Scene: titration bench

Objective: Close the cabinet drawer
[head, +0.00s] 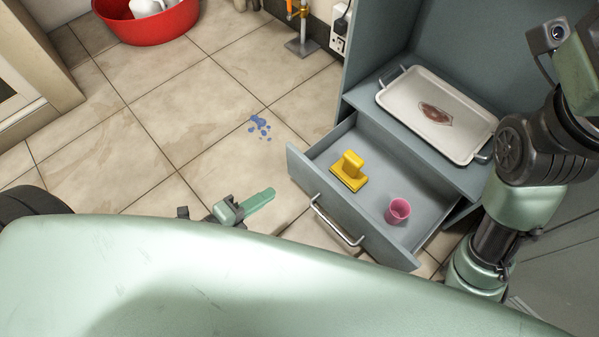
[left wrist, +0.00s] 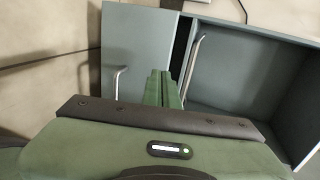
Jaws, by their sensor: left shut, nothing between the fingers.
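The cabinet drawer (head: 335,207) is pulled out from the grey-blue cabinet (head: 425,155) in the head view. Its front has a silver bar handle (head: 335,222). A yellow block-shaped item (head: 349,171) and a pink cup (head: 397,211) are in the drawer. My left gripper (head: 268,194) is to the left of the drawer front, apart from it. Its green fingers are shut and empty. In the left wrist view the shut fingers (left wrist: 160,76) point toward grey-blue panels with metal handles; which panel is the drawer front is unclear. My right gripper is out of view.
A white tray (head: 440,88) with a dark red mark lies on the cabinet shelf above the drawer. A red basin (head: 150,28) stands at the top left. Blue spots (head: 260,127) mark the tiled floor. The floor left of the drawer is otherwise clear.

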